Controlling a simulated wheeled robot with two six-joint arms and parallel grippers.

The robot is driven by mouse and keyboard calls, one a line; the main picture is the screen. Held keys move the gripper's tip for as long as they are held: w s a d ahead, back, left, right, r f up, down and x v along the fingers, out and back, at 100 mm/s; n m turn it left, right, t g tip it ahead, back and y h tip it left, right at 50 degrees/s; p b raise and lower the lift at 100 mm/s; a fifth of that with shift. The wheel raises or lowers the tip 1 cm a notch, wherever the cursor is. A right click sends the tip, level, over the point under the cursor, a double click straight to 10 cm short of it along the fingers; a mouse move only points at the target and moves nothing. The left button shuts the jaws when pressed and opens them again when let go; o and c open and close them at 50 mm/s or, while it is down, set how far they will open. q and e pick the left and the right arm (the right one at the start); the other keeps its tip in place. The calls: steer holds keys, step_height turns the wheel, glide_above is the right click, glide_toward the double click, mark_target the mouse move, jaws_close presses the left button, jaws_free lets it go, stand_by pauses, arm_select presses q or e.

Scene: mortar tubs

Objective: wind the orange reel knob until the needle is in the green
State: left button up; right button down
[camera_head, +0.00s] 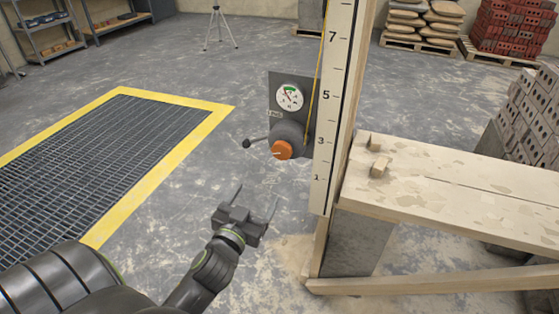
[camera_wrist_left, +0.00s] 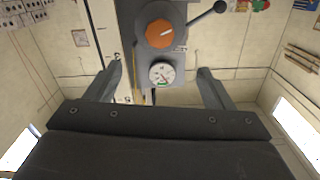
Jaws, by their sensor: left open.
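The orange reel knob (camera_head: 282,150) sits on a grey housing below a round white gauge (camera_head: 289,97), on a plate beside the tall numbered staff. The gauge has a green band; its needle is too small to read surely against it. A dark crank handle (camera_head: 247,143) sticks out to the left. My left gripper (camera_head: 257,197) is open and empty, below and in front of the knob, apart from it. In the left wrist view the knob (camera_wrist_left: 159,33) and gauge (camera_wrist_left: 162,74) appear upside down beyond the spread fingers. My right gripper is not in view.
The numbered staff (camera_head: 335,110) stands right of the gauge, next to a wooden bench (camera_head: 450,195) with small wood blocks. A yellow-edged floor grate (camera_head: 110,150) lies at left. Bricks (camera_head: 508,30) and sacks are at the back right. Floor around the gripper is clear.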

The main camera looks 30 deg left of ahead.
mark_target(281, 154)
arm_select(q)
steer(key=x, duration=1.7)
steer(key=shift+w, duration=0.25)
steer(key=shift+c, duration=0.3)
steer(key=c, duration=0.9)
